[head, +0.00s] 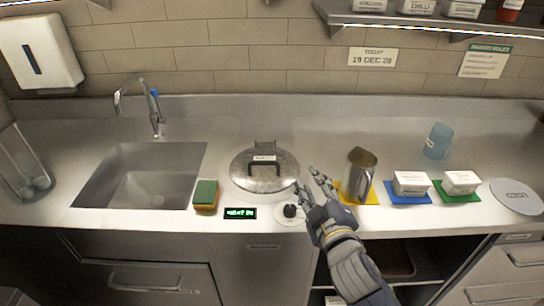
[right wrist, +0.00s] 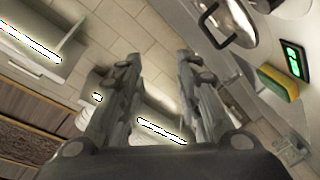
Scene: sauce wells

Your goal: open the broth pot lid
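The broth pot lid (head: 264,171) is a round steel lid with a bar handle and a small label, lying closed on the well in the counter. It shows in part at the top of the right wrist view (right wrist: 240,30). My right gripper (head: 314,178) is just right of the lid, apart from its handle, over the counter's front part. Its two fingers (right wrist: 158,70) are spread with nothing between them. My left gripper is not in view.
A black knob (head: 290,211) and green display (head: 240,213) sit before the lid. A sponge (head: 206,194) and sink (head: 112,190) are left. A metal jug (head: 357,175) stands close right of my gripper; white tubs (head: 411,183) and a blue cup (head: 437,141) are farther right.

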